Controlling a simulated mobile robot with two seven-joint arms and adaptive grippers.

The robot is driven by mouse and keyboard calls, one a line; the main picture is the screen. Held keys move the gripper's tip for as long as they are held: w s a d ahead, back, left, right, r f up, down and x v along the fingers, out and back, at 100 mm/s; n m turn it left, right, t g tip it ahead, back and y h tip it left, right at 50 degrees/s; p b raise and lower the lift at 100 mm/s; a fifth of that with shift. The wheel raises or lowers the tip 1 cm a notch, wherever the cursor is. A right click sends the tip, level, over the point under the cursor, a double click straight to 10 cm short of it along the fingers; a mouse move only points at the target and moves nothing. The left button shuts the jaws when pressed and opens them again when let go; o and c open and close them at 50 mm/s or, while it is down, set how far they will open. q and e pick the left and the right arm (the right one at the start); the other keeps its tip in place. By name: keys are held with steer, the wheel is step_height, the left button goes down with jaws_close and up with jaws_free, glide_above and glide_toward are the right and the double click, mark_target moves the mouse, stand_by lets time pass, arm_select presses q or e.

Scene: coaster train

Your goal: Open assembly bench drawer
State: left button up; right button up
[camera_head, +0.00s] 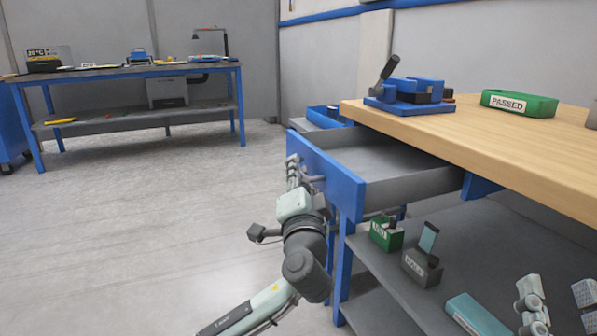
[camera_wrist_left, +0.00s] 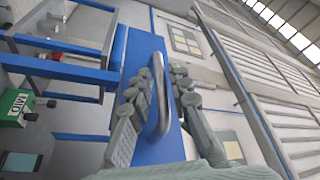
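The assembly bench drawer (camera_head: 408,186) is pulled out from under the wooden bench top, and its grey inside looks empty. Its blue front (camera_head: 330,174) faces left and also shows in the left wrist view (camera_wrist_left: 150,60). My left gripper (camera_head: 297,172) is at the drawer front, by the metal handle (camera_wrist_left: 158,95). In the left wrist view, the fingers of my left gripper (camera_wrist_left: 160,74) stand apart on either side of the handle, with gaps visible. My right gripper (camera_head: 557,296) is at the lower right with its fingers apart and nothing visible between them.
The bench top (camera_head: 480,135) holds a blue fixture (camera_head: 410,94) and a green PASSED bin (camera_head: 519,103). Small bins (camera_head: 386,234) and a teal box (camera_head: 477,316) are on the lower shelf. Another blue-framed table (camera_head: 130,72) stands at the back left. The floor left of the drawer is clear.

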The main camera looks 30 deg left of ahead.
arm_select(q)
steer(key=v, duration=1.2)
stand_by(0.3)
